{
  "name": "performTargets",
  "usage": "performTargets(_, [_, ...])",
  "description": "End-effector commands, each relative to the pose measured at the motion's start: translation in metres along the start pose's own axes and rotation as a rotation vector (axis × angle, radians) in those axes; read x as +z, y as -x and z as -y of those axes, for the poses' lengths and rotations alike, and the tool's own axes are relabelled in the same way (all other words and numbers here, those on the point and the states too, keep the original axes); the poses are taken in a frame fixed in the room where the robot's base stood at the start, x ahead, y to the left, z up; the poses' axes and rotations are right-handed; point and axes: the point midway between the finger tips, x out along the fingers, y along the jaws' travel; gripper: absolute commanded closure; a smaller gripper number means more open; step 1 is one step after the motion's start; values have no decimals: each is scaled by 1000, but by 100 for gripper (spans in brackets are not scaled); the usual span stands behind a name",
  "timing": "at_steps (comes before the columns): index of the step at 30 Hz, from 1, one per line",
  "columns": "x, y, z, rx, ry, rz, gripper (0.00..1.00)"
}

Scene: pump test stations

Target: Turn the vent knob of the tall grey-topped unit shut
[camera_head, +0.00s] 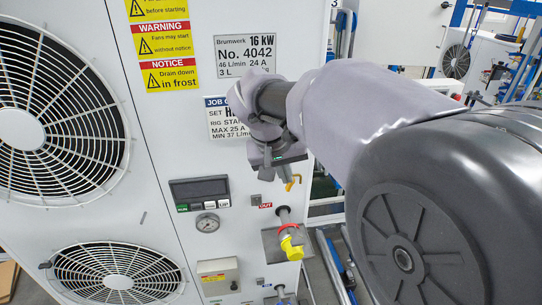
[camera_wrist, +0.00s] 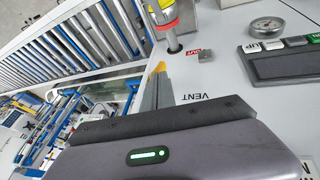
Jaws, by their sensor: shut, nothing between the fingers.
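The white unit (camera_head: 160,120) fills the left and middle of the head view; its top is out of view. A small yellow-orange part, likely the vent knob (camera_head: 292,182), shows just below my gripper (camera_head: 285,172) on the right of its front. In the wrist view the yellow part (camera_wrist: 160,67) peeks out past my gripper's fingers (camera_wrist: 157,88), beside the printed word VENT (camera_wrist: 194,97). The fingers are shut and empty and hide most of the knob. I cannot tell whether they touch it or how it is turned.
Below stands a pipe stub with a red ring and yellow end (camera_head: 291,245), near the OUT label (camera_head: 265,205). A display panel (camera_head: 200,192) and a round gauge (camera_head: 207,222) are to the left. Two fan grilles (camera_head: 50,115) fill the far left. Blue-framed racks stand behind.

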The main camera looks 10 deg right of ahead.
Motion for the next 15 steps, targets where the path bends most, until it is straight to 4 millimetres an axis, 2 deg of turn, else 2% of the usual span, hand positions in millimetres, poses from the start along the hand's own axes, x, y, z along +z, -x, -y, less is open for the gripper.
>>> performTargets(15, [-1,0,-7,-116,-45,16,100])
